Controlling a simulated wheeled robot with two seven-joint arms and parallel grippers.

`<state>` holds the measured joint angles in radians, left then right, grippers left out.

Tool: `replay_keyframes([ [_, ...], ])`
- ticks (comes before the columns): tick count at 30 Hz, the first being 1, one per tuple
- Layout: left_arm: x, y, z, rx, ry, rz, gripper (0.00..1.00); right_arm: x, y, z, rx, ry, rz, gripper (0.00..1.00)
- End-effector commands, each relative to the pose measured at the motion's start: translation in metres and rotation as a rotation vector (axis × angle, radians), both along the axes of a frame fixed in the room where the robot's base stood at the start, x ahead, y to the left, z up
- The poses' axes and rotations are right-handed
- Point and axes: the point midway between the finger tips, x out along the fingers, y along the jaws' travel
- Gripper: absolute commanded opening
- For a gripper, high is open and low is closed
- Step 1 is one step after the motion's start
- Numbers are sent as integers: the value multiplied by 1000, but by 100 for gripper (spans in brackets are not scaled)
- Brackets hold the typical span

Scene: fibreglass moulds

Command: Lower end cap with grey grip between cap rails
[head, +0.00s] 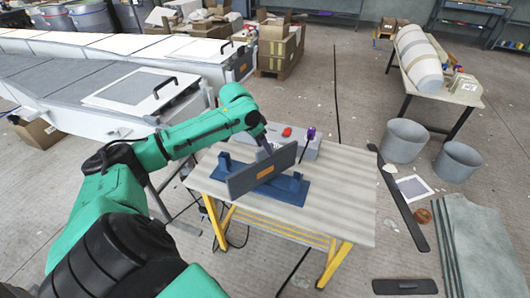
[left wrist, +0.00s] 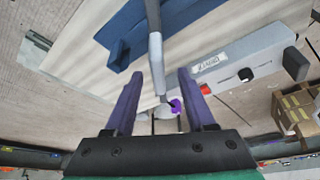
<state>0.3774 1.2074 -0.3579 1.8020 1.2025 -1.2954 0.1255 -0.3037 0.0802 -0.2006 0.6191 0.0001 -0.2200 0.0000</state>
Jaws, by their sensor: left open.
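The end cap (head: 240,184) is a dark grey upright panel with an orange label on its face. It stands over the blue base with cap rails (head: 290,192), turned across the base's length; whether it touches the base is hard to tell. Blue uprights show near both ends of the base. My left gripper (head: 266,147) is just behind the cap's upper edge. In the left wrist view its purple fingers (left wrist: 163,88) are open, with gaps at both sides of the cap, seen edge-on (left wrist: 156,55). The blue base (left wrist: 180,22) lies beyond. My right gripper is not in view.
A grey box (head: 305,150) with a red piece (head: 287,132) and a purple-topped item (head: 311,133) stands behind the base on the table (head: 345,205). The table's right part is clear. Grey buckets (head: 404,140) stand on the floor to the right.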

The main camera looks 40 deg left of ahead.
Motion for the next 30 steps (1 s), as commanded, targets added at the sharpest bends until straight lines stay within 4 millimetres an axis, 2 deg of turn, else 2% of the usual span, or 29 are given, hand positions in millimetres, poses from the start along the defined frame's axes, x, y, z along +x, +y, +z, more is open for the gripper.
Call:
replay_keyframes([
  [6,15,-5,-36,-2,2,1,55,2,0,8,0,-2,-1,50],
  [9,17,-6,-43,1,1,-1,55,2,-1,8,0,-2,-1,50],
  [14,17,-5,-44,1,1,-1,55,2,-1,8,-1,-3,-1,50],
  [18,17,-5,-43,1,1,-1,1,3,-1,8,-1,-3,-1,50],
  [30,16,-5,-43,1,1,-1,0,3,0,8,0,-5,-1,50],
])
